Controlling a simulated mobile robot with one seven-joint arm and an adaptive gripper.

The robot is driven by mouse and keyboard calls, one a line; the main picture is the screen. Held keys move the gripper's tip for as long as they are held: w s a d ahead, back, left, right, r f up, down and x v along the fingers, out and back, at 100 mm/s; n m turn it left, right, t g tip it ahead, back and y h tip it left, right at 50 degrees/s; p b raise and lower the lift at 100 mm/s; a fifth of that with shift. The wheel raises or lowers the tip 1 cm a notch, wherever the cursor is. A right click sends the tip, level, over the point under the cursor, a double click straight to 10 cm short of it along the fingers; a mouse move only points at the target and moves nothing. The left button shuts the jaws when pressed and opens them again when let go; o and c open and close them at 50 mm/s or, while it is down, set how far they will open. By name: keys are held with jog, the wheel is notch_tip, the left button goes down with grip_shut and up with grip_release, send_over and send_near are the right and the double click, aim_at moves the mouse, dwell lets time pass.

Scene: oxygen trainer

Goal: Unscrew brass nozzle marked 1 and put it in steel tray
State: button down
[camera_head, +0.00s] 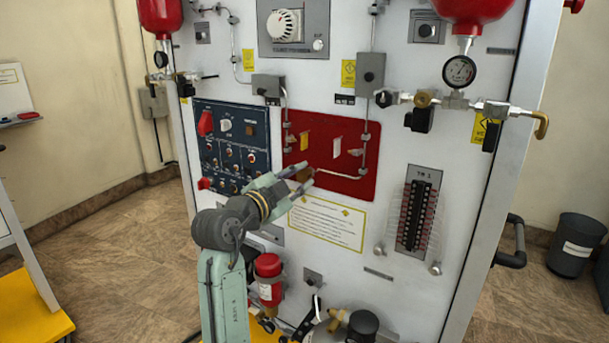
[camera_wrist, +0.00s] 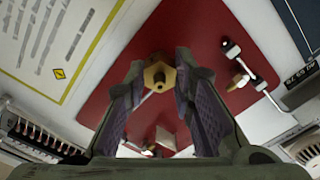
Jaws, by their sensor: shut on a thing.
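My gripper (camera_head: 303,177) reaches the lower left part of the red panel (camera_head: 352,186) on the upright white board. In the wrist view, the gripper (camera_wrist: 158,72) has its two fingers on either side of a brass nozzle (camera_wrist: 158,76) with a hexagonal body, and it is shut on it. The nozzle is in front of the red panel (camera_wrist: 195,38). I cannot read a number on it, nor tell whether it is still threaded in. A second brass fitting (camera_wrist: 238,80) shows to the right, apart from the gripper. I cannot make out a steel tray in either view.
A blue switch panel (camera_head: 232,140) is left of the red panel. A yellow-edged notice (camera_head: 328,222) is below it, and a terminal strip (camera_head: 415,215) is at the right. Pipes and gauges stick out above.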

jog(key=shift+r+n+p, duration=0.2)
jog(key=shift+n+p, duration=0.6)
jog(key=shift+n, duration=0.2)
jog(key=shift+f+n, duration=0.2)
jog(key=shift+n, duration=0.5)
jog(key=shift+r+n+p, duration=0.25)
jog(key=shift+n+p, duration=0.65)
jog(key=shift+p, duration=0.15)
jog(key=shift+f+n, duration=0.2)
jog(key=shift+n, duration=0.6)
jog(key=shift+n, duration=0.5)
jog(key=c, duration=1.4)
grip_release()
